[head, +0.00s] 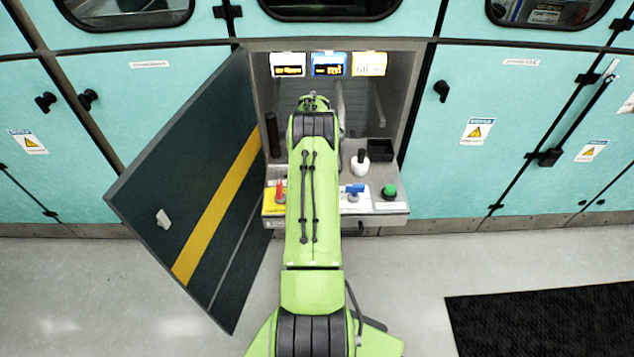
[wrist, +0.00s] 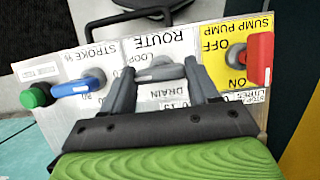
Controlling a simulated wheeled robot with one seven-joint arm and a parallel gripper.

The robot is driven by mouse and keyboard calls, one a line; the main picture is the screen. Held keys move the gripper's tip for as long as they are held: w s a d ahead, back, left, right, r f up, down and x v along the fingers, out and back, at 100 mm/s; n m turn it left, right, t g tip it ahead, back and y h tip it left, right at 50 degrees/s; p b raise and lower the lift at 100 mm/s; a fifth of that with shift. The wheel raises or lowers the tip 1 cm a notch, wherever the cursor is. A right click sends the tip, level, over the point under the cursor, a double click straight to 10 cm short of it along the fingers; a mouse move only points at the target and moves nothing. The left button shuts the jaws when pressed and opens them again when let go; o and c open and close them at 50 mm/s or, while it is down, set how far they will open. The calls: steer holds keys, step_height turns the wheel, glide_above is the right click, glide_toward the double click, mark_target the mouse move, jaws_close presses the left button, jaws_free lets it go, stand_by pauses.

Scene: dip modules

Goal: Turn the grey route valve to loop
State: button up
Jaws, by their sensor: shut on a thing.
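The grey route valve (wrist: 160,71) shows in the wrist view, on the white panel marked ROUTE, with DRAIN and LOOP lettering around it. The panel appears upside down there. My gripper (wrist: 160,72) has one finger on each side of the valve's grey handle and is shut on it. The handle lies roughly sideways in that view, with its left end by the left finger, near the LOOP label. That finger partly covers the label, so the exact setting is hard to read. In the head view my arm hides the valve and gripper.
A red switch (wrist: 260,58) on the yellow SUMP PUMP plate, a blue handle (wrist: 78,87) and a green button (wrist: 36,96) sit beside the valve. In the head view, an open dark door (head: 190,200) stands left and a white bottle (head: 360,167) stands behind the panel.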

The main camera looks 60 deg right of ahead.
stand_by(0.5)
steer(key=o, duration=1.1)
steer(key=shift+c, duration=0.2)
